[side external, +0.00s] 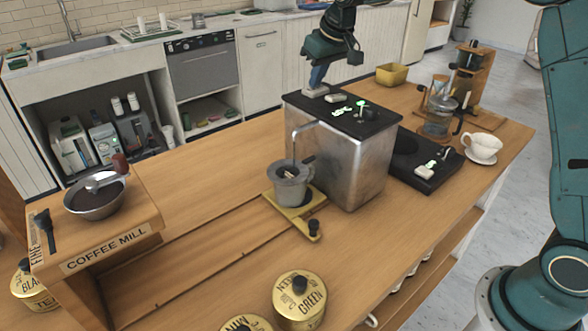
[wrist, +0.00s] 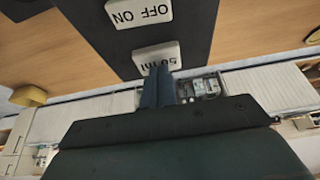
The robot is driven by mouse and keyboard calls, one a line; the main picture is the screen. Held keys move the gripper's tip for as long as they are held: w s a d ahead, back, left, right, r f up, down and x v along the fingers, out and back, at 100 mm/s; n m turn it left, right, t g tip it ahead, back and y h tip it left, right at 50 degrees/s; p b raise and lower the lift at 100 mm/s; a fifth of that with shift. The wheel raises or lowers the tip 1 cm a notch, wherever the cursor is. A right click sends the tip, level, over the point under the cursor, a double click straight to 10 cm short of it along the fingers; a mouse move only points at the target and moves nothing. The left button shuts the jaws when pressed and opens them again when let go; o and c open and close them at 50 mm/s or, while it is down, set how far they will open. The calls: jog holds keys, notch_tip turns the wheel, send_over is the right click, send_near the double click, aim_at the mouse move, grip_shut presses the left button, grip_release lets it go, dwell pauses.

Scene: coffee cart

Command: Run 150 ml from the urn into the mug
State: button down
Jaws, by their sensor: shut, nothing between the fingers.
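The urn (side external: 352,165) is a metal box with a black top and a bent spout (side external: 297,132) on its left side. The grey mug (side external: 288,189) stands under the spout on a yellow tray (side external: 297,222); I cannot tell its fill. My gripper (side external: 314,86) is shut and empty, pointing down at the far left corner of the urn's top. In the wrist view its fingertips (wrist: 157,70) are at the white "50 ml" button (wrist: 157,56); I cannot tell whether they press it. An "OFF ON" switch (wrist: 138,13) is beside that button.
Green lit marks (side external: 342,111) show on the urn's top. A black plate (side external: 408,170), a glass pot (side external: 437,123) and a white cup (side external: 484,147) are to the right. The coffee mill (side external: 105,250) is at left, with tins (side external: 300,298) in front. The counter left of the mug is clear.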

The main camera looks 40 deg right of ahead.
jog(key=shift+r, duration=0.9)
jog(key=shift+f, duration=0.85)
dwell(2.1)
jog(key=shift+r, duration=0.85)
jog(key=shift+r, duration=0.1)
dwell(1.4)
jog(key=shift+r, duration=2.4)
jog(key=shift+s+r, duration=0.1)
jog(key=shift+s, duration=0.05)
